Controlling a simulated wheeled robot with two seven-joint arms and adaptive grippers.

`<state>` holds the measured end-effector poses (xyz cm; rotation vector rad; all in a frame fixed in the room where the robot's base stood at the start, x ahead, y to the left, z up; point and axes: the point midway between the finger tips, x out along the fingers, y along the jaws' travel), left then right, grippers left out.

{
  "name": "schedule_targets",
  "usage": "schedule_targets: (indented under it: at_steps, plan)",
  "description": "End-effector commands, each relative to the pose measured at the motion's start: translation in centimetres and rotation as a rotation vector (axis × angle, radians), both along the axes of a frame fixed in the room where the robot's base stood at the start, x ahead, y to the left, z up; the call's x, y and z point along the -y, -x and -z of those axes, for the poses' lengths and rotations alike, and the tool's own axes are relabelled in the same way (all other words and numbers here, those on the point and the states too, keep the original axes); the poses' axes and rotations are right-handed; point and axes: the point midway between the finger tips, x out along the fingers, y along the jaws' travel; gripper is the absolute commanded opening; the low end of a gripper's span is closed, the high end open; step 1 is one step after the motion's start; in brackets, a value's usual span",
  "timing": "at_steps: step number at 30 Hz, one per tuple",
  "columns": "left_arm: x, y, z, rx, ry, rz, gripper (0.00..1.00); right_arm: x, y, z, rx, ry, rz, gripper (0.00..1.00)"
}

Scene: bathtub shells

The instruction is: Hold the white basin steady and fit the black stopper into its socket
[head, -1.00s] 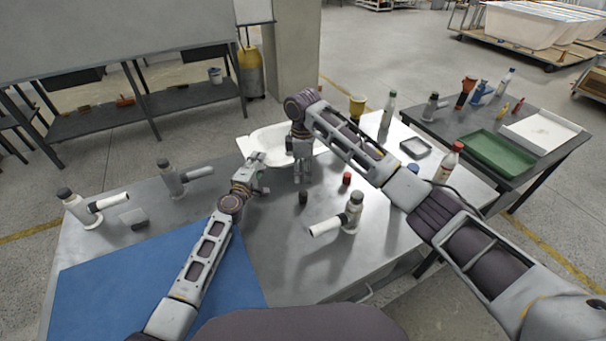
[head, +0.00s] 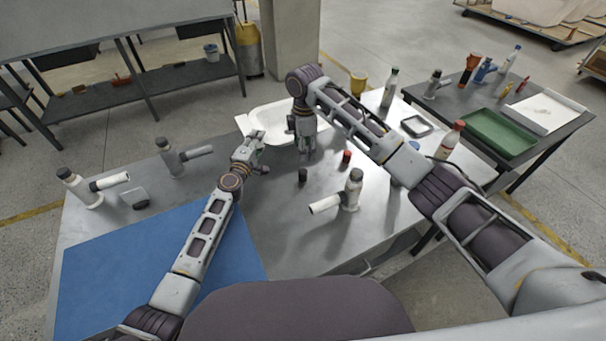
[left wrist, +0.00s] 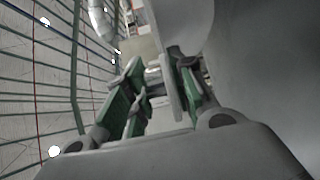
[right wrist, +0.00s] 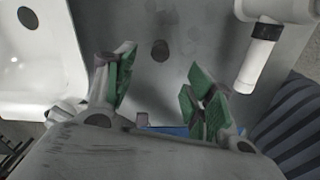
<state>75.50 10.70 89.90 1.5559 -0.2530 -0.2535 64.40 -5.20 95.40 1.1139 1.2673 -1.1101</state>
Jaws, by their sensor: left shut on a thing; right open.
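The white basin (head: 262,116) sits at the far edge of the metal table, partly hidden behind my right arm. My left gripper (head: 259,142) is at its near-left side, shut on the basin's rim; a pale wall (left wrist: 164,84) shows between the fingers in the left wrist view. The black stopper (head: 302,175) stands on the table in front of the basin. My right gripper (head: 307,149) points down, open and empty, just beyond the stopper. In the right wrist view the stopper (right wrist: 160,50) shows past the fingers. A dark round opening (right wrist: 28,18) shows in the basin, likely the socket.
A grey-white fitting with a side pipe (head: 350,190) stands right of the stopper. A small red cap (head: 346,157) is near my right gripper. A blue mat (head: 150,262) covers the front left.

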Motion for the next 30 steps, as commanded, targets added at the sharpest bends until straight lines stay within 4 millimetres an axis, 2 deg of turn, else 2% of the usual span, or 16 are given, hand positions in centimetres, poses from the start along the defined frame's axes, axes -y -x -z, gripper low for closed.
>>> schedule_targets:
  at_steps: [7, 20, 26, 30]
  plan:
    - [0.0, 0.0, 0.1, -0.001, 0.000, 0.000, 0.06, 0.3, -0.1, 0.1, 0.002, 0.000, -0.095, 0.54]
    - [0.0, 0.0, 0.1, -0.001, 0.000, 0.000, 0.06, 0.3, -0.1, 0.2, 0.001, 0.000, -0.105, 0.54]
    - [0.0, 0.0, 0.1, -0.001, 0.000, 0.000, 0.06, 0.3, -0.1, 1.5, -0.001, 0.001, -0.104, 0.54]
    - [0.0, 0.0, 0.1, -0.001, 0.000, 0.000, 0.06, 0.3, 0.0, 3.2, -0.002, 0.001, -0.104, 0.54]
